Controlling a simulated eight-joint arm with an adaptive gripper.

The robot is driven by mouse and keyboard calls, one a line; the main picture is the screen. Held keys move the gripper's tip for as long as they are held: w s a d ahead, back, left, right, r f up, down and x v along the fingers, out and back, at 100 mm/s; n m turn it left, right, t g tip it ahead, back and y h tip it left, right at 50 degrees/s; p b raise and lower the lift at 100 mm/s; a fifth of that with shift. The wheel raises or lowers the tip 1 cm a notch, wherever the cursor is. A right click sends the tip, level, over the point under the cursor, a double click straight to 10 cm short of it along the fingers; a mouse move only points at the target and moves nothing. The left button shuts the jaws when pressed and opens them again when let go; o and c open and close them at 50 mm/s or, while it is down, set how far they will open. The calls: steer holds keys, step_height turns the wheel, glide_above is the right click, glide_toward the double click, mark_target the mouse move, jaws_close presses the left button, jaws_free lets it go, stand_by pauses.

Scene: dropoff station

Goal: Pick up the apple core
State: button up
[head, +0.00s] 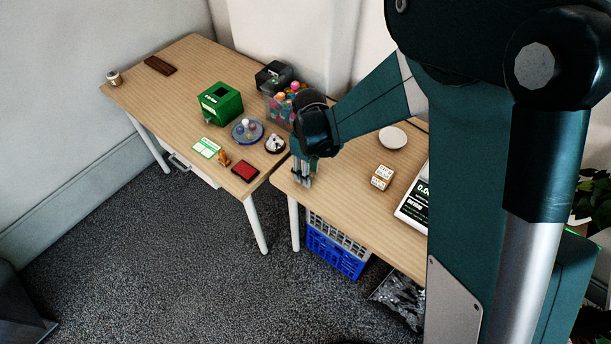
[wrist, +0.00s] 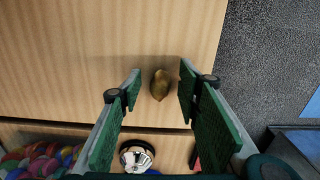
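The apple core (wrist: 160,84) is a small brown, oval piece lying on the wooden table in the wrist view. It sits between the two fingertips of my gripper, with a gap on each side. My gripper (head: 302,181) is open and points down at the near left corner of the right table (head: 343,199) in the head view. I cannot make out the apple core in the head view, where the fingers cover that spot. The wrist view does not show clearly how high the fingertips are above the table.
A silver bell (wrist: 136,155) stands on the left table (head: 180,107), across a narrow gap. That table also holds a green box (head: 220,103), a red pad (head: 245,171) and a clear bin of colourful items (head: 281,108). A small labelled box (head: 382,177) and a white plate (head: 393,138) stand right of my gripper.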

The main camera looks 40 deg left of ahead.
steer(key=shift+f, duration=0.2)
stand_by(0.4)
steer(key=c, duration=0.8)
step_height(320, 180, up, 10)
steer(key=p, duration=0.2)
